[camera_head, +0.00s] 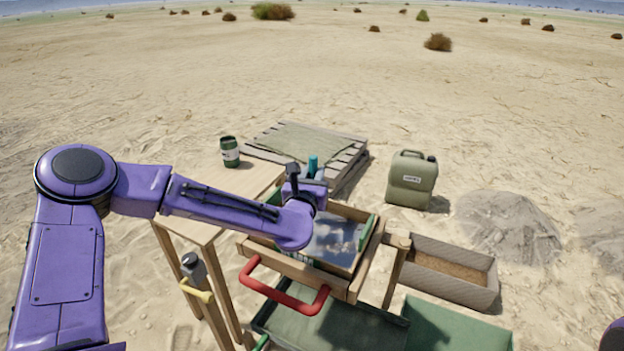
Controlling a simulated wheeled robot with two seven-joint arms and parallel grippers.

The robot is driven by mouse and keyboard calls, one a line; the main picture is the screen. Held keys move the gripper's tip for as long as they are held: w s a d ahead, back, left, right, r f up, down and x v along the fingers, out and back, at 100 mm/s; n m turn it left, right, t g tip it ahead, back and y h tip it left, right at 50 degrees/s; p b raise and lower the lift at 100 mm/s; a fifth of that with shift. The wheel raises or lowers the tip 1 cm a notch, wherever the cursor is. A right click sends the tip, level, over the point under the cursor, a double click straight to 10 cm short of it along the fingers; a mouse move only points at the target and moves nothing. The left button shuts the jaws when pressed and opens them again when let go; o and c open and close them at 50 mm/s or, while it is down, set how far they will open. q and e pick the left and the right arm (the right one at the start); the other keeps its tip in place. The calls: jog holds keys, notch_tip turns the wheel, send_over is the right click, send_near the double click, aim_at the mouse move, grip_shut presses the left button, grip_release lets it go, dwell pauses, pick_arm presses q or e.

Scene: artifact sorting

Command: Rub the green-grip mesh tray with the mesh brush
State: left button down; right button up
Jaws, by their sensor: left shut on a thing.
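A wood-framed tray (347,268) with a grey, shiny inner surface sits inside a larger wooden frame on the stand. Green parts (366,232) show along its right side; I cannot tell clearly whether they are its grips. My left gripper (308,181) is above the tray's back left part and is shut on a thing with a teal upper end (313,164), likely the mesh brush. The lower end of that thing is hidden by my left arm, so I cannot tell whether it touches the tray. My right gripper is not in view.
A red handle (286,293) sticks out in front of the frame. A wooden table (215,205) stands at left with a green can (229,151). Green bins (335,325) are below, and a long box (440,272) and a jerrycan (411,180) are at right. A pallet (350,160) lies behind.

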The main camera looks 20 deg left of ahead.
pick_arm(q)
jog(key=shift+r+p, duration=0.45)
jog(key=shift+r, duration=0.85)
